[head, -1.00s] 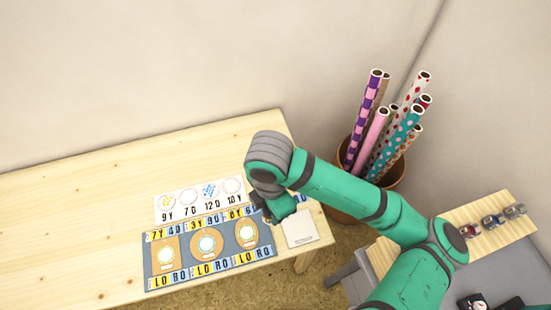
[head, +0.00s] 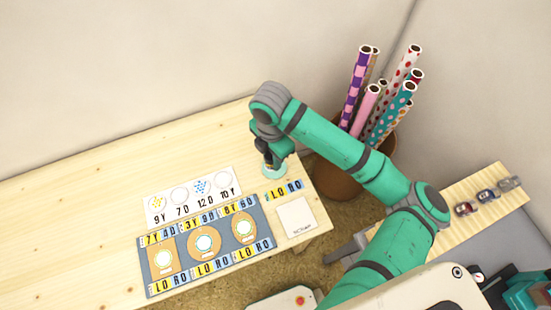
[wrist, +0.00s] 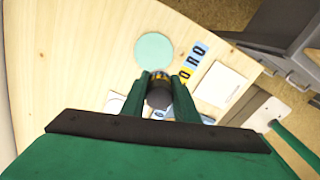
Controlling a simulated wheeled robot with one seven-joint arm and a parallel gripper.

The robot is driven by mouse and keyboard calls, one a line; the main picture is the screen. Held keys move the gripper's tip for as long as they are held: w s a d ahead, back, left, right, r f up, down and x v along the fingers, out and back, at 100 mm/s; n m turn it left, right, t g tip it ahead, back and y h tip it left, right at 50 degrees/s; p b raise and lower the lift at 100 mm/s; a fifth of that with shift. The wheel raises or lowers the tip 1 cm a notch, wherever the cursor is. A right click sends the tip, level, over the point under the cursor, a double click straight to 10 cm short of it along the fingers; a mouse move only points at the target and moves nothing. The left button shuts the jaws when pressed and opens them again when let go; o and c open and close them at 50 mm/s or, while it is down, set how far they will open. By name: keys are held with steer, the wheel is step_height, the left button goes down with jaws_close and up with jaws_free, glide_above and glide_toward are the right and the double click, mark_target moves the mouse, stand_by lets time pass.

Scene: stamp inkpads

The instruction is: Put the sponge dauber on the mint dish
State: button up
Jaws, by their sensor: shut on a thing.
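My gripper (head: 267,160) is shut on the sponge dauber. In the wrist view the dauber (wrist: 159,92) is a dark, round-topped piece with a yellowish part, between the two green fingers of my gripper (wrist: 160,80). The mint dish (head: 275,172) is a flat pale green disc on the table, right at the gripper in the head view and partly hidden by it. In the wrist view the whole dish (wrist: 153,48) shows just beyond the fingertips, empty. The dauber's lower end is hard to see, and I cannot tell its height above the table.
A blue-grey board (head: 182,274) with several round pads and letter tiles lies on the table. A white card (head: 218,192) with circles is behind it. A white square (head: 297,219) and a tile strip (head: 284,190) lie to the right. A bin of rolls (head: 339,174) stands beyond the table.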

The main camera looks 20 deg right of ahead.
steer(key=f, duration=0.1)
steer(key=w+d+f, duration=0.2)
steer(key=shift+w+f, duration=0.2)
steer(key=shift+f, duration=0.1)
steer(key=shift+w+f, duration=0.1)
steer(key=shift+f, duration=1.5)
steer(key=shift+f, duration=0.1)
steer(key=o, duration=0.9)
